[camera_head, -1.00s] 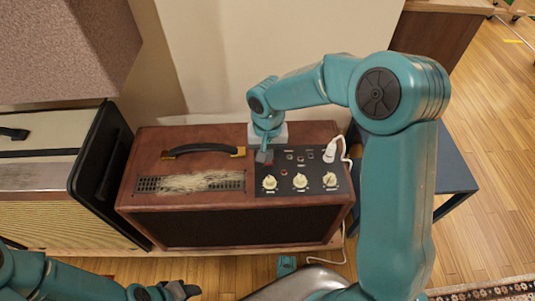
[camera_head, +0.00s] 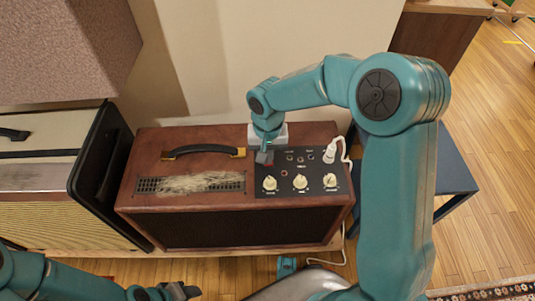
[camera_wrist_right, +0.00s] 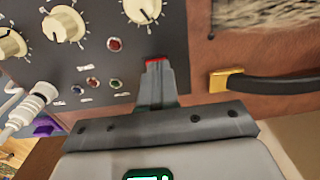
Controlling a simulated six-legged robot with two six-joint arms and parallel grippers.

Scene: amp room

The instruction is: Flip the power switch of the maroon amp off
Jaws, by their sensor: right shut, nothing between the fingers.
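The maroon amp (camera_head: 210,218) stands in the middle of the head view, with a black control panel (camera_head: 315,172) at the right of its top. My right gripper (camera_head: 264,157) is shut and empty, pointing down at the panel's upper left corner. In the right wrist view its closed fingers (camera_wrist_right: 155,85) end at a small red part (camera_wrist_right: 155,62), apparently the power switch. The fingertips cover most of it, so its position and any contact cannot be told. My left gripper (camera_head: 182,291) is low at the head view's bottom edge, away from the amp; its jaws are unclear.
Cream knobs (camera_head: 300,181), a red lamp (camera_wrist_right: 115,44) and a white plug with cable (camera_head: 330,152) are on the panel. A black handle (camera_head: 203,151) is left of it. Another amp (camera_head: 55,205) stands close on the left. A wall rises behind.

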